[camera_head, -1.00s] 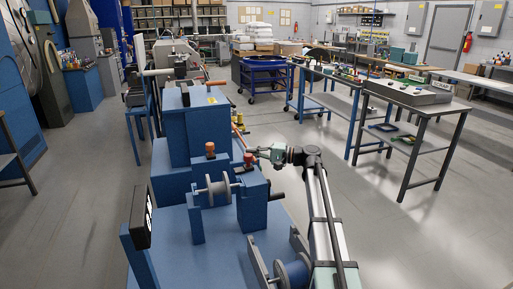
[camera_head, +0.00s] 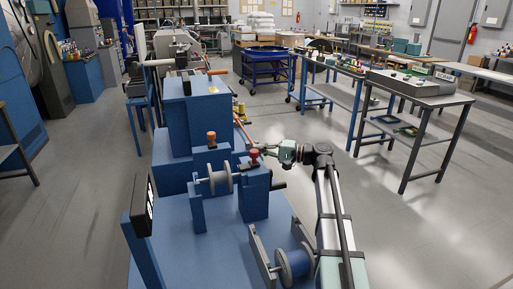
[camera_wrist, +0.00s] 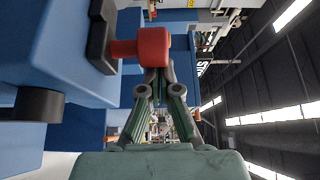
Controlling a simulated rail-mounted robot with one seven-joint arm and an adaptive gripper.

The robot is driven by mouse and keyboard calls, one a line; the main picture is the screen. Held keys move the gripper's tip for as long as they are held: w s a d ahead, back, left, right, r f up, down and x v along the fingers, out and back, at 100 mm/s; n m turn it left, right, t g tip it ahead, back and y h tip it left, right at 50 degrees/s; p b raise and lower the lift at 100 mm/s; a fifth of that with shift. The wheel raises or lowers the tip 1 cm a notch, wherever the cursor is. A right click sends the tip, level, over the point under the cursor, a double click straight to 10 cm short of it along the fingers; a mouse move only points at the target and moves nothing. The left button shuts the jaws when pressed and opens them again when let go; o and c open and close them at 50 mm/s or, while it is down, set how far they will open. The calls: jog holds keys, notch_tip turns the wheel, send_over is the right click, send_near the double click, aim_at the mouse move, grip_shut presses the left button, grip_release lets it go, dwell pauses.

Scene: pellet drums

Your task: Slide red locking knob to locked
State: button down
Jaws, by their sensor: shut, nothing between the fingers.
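The red locking knob (camera_head: 254,154) stands on top of a blue post beside the spool in the head view. In the wrist view the red knob (camera_wrist: 152,44) is large, on a short red-orange stem next to a black bracket on the blue block. My gripper (camera_head: 265,150) is just right of the knob in the head view. In the wrist view my gripper's fingers (camera_wrist: 157,76) come together right by the knob, with nothing between them. The knob partly covers the fingertips, and I cannot tell whether they touch it. No lock marking is readable.
A grey spool (camera_head: 219,180) sits between the posts. A black handle (camera_head: 278,185) sticks out right of the red knob's post. A tall blue housing (camera_head: 198,115) rises behind.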

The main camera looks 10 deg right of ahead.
jog(key=shift+s+a, duration=0.1)
jog(key=shift+s, duration=0.05)
jog(key=w, duration=0.4)
jog(key=shift+w+d, duration=0.2)
jog(key=shift+d, duration=0.05)
jog(key=b+v, duration=0.2)
jog(key=v, duration=0.8)
jog(key=shift+d+r, duration=0.1)
